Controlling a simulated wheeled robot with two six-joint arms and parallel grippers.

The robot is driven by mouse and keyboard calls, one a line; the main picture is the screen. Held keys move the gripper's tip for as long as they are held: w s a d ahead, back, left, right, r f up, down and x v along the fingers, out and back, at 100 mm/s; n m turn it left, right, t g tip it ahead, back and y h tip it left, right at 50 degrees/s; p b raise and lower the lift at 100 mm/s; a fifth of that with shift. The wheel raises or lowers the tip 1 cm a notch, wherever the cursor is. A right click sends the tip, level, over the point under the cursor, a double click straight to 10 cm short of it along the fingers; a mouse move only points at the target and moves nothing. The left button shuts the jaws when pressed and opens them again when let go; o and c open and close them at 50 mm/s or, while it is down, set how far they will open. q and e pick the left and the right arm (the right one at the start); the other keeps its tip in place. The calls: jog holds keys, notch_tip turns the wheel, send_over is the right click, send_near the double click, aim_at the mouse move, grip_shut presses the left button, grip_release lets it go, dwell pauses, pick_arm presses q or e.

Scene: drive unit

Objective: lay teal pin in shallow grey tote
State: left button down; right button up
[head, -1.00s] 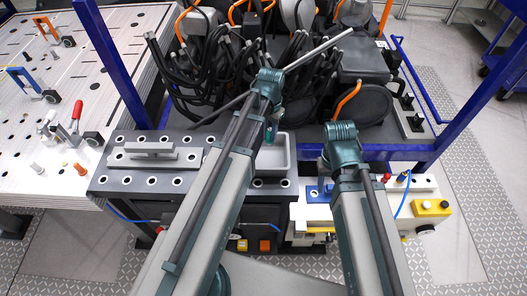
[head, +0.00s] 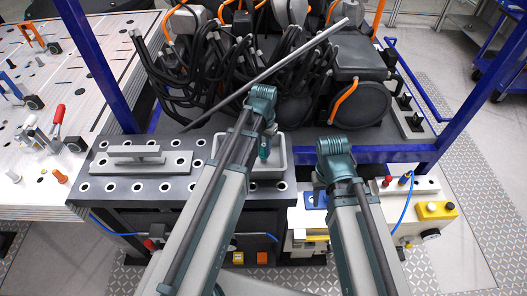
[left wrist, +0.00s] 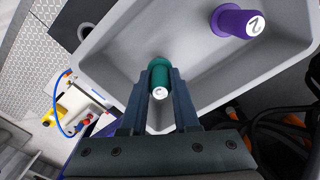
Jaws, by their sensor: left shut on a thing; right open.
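My left gripper (left wrist: 160,100) is shut on the teal pin (left wrist: 159,72). The pin's white, numbered end faces the wrist camera. The shallow grey tote (left wrist: 215,85) lies beneath the gripper, and the pin is over its inside; I cannot tell whether it touches the floor. A purple pin (left wrist: 238,22) with a white end marked 2 lies in the tote. In the head view the teal pin (head: 264,150) shows below my left wrist, over the tote (head: 284,160); the left fingers are mostly hidden there. My right arm's gripper is hidden behind its own arm.
A blue frame post (head: 472,85) stands at the right. A yellow button box (head: 436,210) is at the lower right.

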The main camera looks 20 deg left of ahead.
pick_arm(q)
jog(key=shift+r, duration=0.1)
jog(key=c, duration=1.1)
grip_release()
jog(key=shift+f, duration=0.2)
jog(key=o, duration=0.4)
jog(key=shift+o, duration=0.2)
jog(key=shift+r, duration=0.1)
notch_tip(320, 180, up, 12)
jog(key=p, duration=1.2)
jog(key=s+d+y, duration=0.1)
jog(key=s+d, duration=0.9)
jog(key=s, duration=0.4)
jog(key=shift+s+d+r, duration=0.2)
jog(key=shift+s, duration=0.15)
